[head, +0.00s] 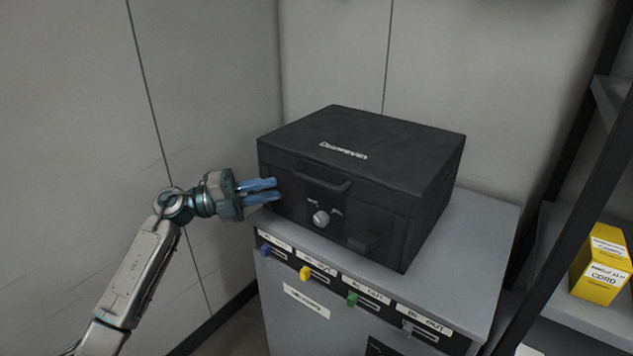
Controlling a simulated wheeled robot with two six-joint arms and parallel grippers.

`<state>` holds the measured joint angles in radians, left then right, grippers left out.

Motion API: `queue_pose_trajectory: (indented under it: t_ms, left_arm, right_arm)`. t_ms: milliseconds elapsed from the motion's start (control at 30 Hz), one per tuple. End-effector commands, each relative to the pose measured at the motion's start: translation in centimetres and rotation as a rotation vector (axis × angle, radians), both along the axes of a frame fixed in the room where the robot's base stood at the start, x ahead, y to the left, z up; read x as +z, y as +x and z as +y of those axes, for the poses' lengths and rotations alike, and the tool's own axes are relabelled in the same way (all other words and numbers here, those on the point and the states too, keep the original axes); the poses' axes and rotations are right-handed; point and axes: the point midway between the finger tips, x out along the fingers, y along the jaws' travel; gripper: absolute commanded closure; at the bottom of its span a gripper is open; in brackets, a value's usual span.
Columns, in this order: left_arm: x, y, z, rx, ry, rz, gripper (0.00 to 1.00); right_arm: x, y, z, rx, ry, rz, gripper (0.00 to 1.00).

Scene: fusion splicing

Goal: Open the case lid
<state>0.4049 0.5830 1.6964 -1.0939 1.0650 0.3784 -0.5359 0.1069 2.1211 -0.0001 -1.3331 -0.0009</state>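A black case (400,150) stands on a grey cabinet with its lid (365,145) closed. A dark handle (322,181) and a round silver knob (321,218) are on its front. A dark latch-like piece (364,242) sits low at the front right. My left gripper (278,190) is at the case's left front edge, its two blue fingers pointing right toward the handle. A small gap shows between the fingers, and I see nothing held in it. Whether the fingertips touch the case I cannot tell. My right gripper is out of view.
The grey cabinet (485,225) has several coloured sliders along its front, including blue, yellow and green. A dark shelf rack (545,180) with a yellow box (600,268) stands at the right. Walls close in behind and at the left.

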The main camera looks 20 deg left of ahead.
Motion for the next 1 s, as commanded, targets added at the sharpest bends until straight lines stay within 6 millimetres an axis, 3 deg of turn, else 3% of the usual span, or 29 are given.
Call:
queue_pose_trajectory:
  t_ms: [167, 600, 1000]
  left_arm:
    - [0.5, 0.7, -1.6, -0.004, -0.002, -0.002, 0.78]
    - [1.4, 3.6, -8.1, -0.003, -0.004, -0.001, 0.78]
    - [1.4, 4.4, -9.6, 0.0, 0.0, 0.0, 0.78]
  right_arm:
    - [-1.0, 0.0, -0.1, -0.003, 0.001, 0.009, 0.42]
    - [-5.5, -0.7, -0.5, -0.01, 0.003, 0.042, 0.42]
    - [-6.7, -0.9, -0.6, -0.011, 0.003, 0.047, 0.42]
